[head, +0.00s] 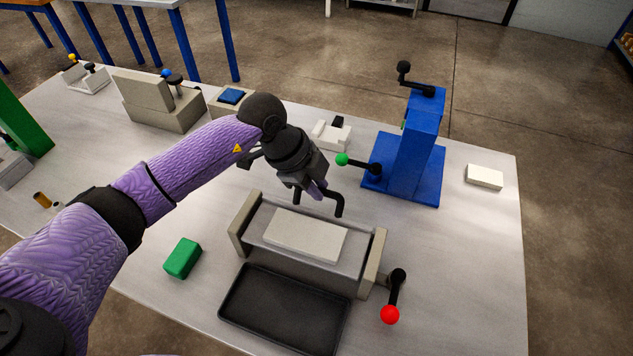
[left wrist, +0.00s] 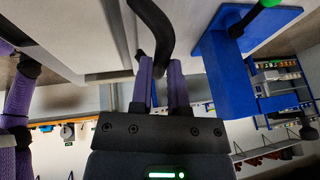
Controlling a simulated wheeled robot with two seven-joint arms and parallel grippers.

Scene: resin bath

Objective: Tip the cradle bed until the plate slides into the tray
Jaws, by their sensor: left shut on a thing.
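The cradle stands on the table with two beige end posts, and its grey bed (head: 355,250) lies between them. A white plate (head: 305,235) rests flat on the bed, which looks about level. The empty black tray (head: 285,310) lies directly in front of the cradle. A bent black handle (head: 340,205) rises at the bed's back edge. My left gripper (head: 318,191) is above that back edge, shut on the handle. In the left wrist view, the purple fingers (left wrist: 162,75) close around the black handle (left wrist: 155,30). My right gripper is not in view.
A black lever with a red knob (head: 390,314) stands at the cradle's right. A blue stand (head: 410,150) with a green-knobbed lever is behind right. A green block (head: 182,258) lies left of the tray. A white block (head: 484,177) lies far right. The front right table is clear.

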